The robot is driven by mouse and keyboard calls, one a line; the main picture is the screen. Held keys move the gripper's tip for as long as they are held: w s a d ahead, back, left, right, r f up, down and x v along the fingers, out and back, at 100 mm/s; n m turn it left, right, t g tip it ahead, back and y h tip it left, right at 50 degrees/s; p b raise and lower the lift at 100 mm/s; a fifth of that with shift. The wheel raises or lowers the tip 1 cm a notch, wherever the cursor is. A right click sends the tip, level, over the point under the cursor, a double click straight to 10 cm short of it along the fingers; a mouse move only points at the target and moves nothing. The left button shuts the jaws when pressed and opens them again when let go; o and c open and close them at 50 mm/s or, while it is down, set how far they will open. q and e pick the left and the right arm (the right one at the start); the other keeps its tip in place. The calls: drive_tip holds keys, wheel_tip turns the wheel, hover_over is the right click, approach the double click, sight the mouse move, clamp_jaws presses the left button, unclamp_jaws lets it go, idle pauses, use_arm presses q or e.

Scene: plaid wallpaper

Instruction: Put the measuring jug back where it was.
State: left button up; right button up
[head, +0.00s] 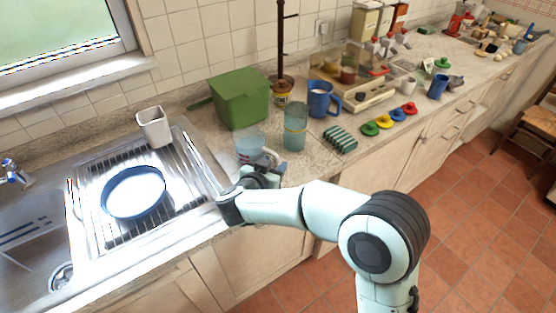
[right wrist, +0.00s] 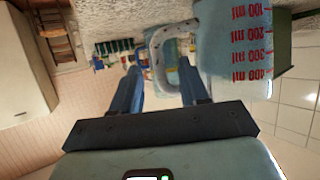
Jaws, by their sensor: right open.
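The measuring jug (head: 248,148) is clear bluish plastic and stands upright on the counter, just right of the draining board. In the right wrist view the jug (right wrist: 232,60), with its red millilitre scale, shows upside down at the upper right. Its pale loop handle (right wrist: 157,62) lies in front of the fingertips. My right gripper (head: 270,163) is at the handle side of the jug, near the counter's front. In the right wrist view its two fingers (right wrist: 160,82) are apart, with the handle about between their tips; I cannot tell whether they touch it. My left gripper is not in view.
A tall teal glass (head: 294,130) stands close right of the jug, and a green box (head: 240,98) behind it. A blue mug (head: 320,100) and striped sponge (head: 341,139) are further right. A blue-rimmed bowl (head: 135,192) and pale cup (head: 154,127) are on the draining board.

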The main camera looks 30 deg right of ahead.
drive_tip(key=v, duration=0.7)
drive_tip(key=shift+s+a+r, duration=0.15)
drive_tip(key=shift+a, duration=0.05)
